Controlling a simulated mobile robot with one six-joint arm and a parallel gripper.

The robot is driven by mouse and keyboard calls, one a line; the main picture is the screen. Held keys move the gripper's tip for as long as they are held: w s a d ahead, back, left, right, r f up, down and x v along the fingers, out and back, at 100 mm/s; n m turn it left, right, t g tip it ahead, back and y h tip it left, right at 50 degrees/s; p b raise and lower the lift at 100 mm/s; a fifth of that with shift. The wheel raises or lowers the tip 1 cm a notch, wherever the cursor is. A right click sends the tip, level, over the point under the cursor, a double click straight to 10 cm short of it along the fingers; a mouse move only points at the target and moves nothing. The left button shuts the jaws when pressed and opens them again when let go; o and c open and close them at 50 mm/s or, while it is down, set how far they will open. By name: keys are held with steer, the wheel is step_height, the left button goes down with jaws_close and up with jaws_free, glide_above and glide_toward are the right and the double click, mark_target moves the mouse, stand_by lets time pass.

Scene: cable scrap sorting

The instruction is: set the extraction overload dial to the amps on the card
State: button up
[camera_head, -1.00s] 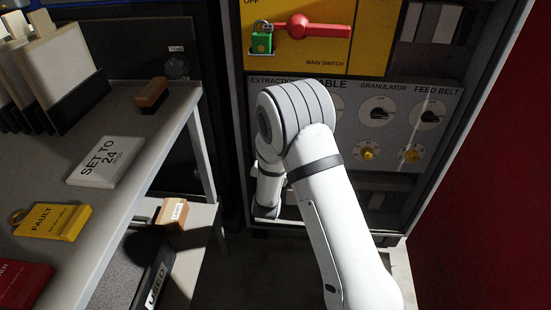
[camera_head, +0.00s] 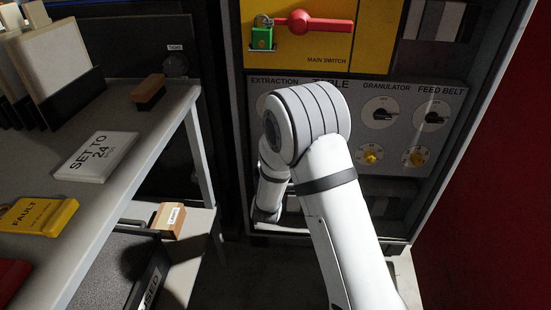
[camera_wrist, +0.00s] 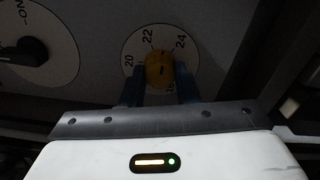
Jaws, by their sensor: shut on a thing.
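The card (camera_head: 92,172) on the grey shelf at the left reads "SET TO 24", with smaller lettering below the number. In the wrist view, a yellow dial knob (camera_wrist: 160,70) sits on a pale round scale (camera_wrist: 137,50) showing 20, 22 and 24, with another number partly hidden at the lower right. My gripper (camera_wrist: 159,88) is shut on this knob, one dark finger on each side. A dark mark shows on the knob, but I cannot tell exactly which number it points to. In the head view my arm hides the gripper and this dial.
A black rotary switch (camera_wrist: 25,56) stands left of the dial. The panel's red main switch handle (camera_head: 318,24) has a green padlock (camera_head: 262,38) beside it. Granulator (camera_head: 371,157) and feed belt (camera_head: 417,158) yellow knobs are on the right. A yellow fault tag (camera_head: 38,216) lies on the shelf.

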steer(key=m, duration=0.5)
steer(key=shift+d+r+m, duration=0.1)
steer(key=shift+m, duration=0.3)
stand_by(0.4)
steer(key=o, duration=1)
steer(key=s+p, duration=0.2)
steer(key=s, duration=0.5)
steer(key=shift+s, duration=0.4)
